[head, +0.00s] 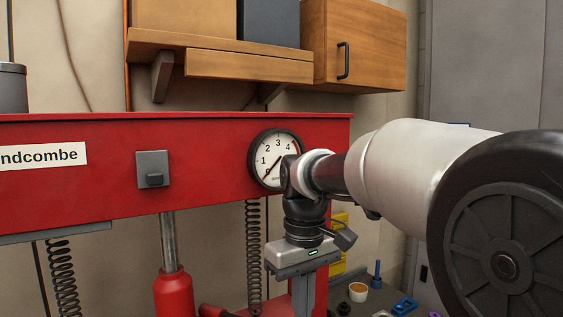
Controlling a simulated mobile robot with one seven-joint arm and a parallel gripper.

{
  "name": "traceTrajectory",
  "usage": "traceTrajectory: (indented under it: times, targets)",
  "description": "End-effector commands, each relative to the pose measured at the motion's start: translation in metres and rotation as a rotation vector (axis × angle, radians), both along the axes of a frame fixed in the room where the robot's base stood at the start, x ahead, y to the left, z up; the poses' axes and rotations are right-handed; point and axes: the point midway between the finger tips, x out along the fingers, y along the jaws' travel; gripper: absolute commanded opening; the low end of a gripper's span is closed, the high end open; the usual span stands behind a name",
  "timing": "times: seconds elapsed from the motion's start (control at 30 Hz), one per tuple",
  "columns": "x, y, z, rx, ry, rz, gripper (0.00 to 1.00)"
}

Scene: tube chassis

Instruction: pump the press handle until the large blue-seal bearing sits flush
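The red press frame (60,170) spans the left of the head view, with a round dial gauge (274,160) whose dark needle lies diagonally, one end near 0. A red jack (173,293) with a bright steel rod hangs at the bottom edge. A dark and red piece (214,311), possibly the press handle, shows barely at the bottom edge. My gripper (300,290) points down in front of the press's right side, right of that piece. Its fingers run toward the bottom edge, and I cannot tell their gap. I see no large blue-seal bearing; the press bed is out of frame.
Coil springs (254,255) hang under the crossbeam. A wooden shelf (248,66) and cabinet (360,45) are above. At lower right, a bench holds a small cup (358,292), a blue piece (405,305) and yellow bins (338,240). My arm covers the right side.

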Motion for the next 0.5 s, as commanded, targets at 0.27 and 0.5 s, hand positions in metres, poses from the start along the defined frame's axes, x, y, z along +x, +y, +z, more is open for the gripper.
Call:
traceTrajectory:
  times: [0.27, 0.5]
  targets:
    - [0.0, 0.0, -0.036, 0.0, 0.002, 0.0, 0.0]
    - [0.0, 0.0, -0.063, 0.0, 0.002, 0.0, 0.0]
